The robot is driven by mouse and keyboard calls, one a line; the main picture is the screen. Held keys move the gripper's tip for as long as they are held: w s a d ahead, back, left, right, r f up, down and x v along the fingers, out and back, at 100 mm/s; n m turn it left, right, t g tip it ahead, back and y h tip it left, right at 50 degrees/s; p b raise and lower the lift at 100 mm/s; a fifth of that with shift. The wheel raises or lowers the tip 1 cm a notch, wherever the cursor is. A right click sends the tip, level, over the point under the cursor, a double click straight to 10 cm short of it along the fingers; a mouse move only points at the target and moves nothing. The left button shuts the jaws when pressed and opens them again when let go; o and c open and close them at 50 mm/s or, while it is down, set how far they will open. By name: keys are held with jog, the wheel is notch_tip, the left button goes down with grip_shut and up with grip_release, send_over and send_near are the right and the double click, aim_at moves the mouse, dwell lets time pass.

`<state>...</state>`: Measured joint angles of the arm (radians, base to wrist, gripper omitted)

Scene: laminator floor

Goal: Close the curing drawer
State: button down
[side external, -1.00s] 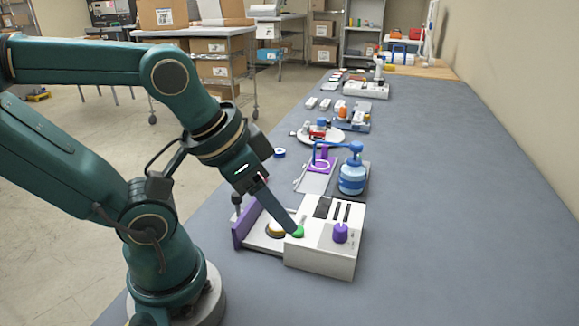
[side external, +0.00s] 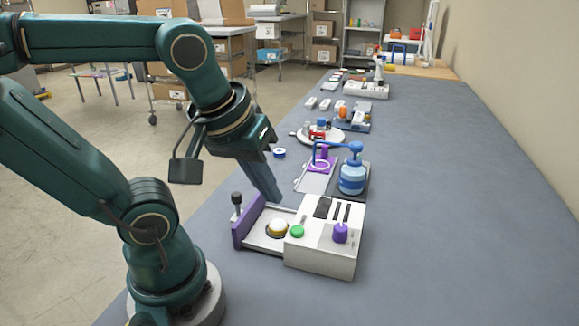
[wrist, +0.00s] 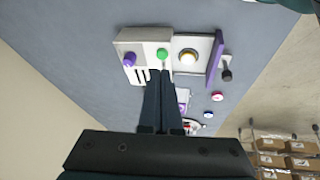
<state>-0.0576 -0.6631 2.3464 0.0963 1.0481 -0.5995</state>
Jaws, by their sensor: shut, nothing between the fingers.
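The curing drawer (side external: 262,242) stands open, pulled out to the left of a white box (side external: 322,258). Its upright purple front panel (side external: 246,224) carries a black knob handle (side external: 237,200) on the outer side. A white dome in a gold ring (side external: 278,228) sits in the drawer. My gripper (side external: 275,200) is shut and empty, in the air above the drawer and box area, touching nothing I can see. In the wrist view the shut fingers (wrist: 163,75) point toward the white box (wrist: 140,47), with the purple panel (wrist: 215,57) to the right.
The box top has a green button (side external: 297,231), a purple knob (side external: 340,232) and dark slots. A blue bottle (side external: 352,178) stands behind it, beside a purple ring piece (side external: 321,163). The table's right side is clear.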

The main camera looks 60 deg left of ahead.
jog(key=s+a+n+g+y, duration=0.2)
jog(key=a+n+g, duration=0.5)
jog(key=a+n, duration=1.1)
notch_tip(320, 180, down, 10)
jog(key=shift+w+d, duration=0.15)
jog(key=shift+r, duration=0.1)
jog(key=w+d, duration=0.7)
jog(key=shift+w+d, duration=0.1)
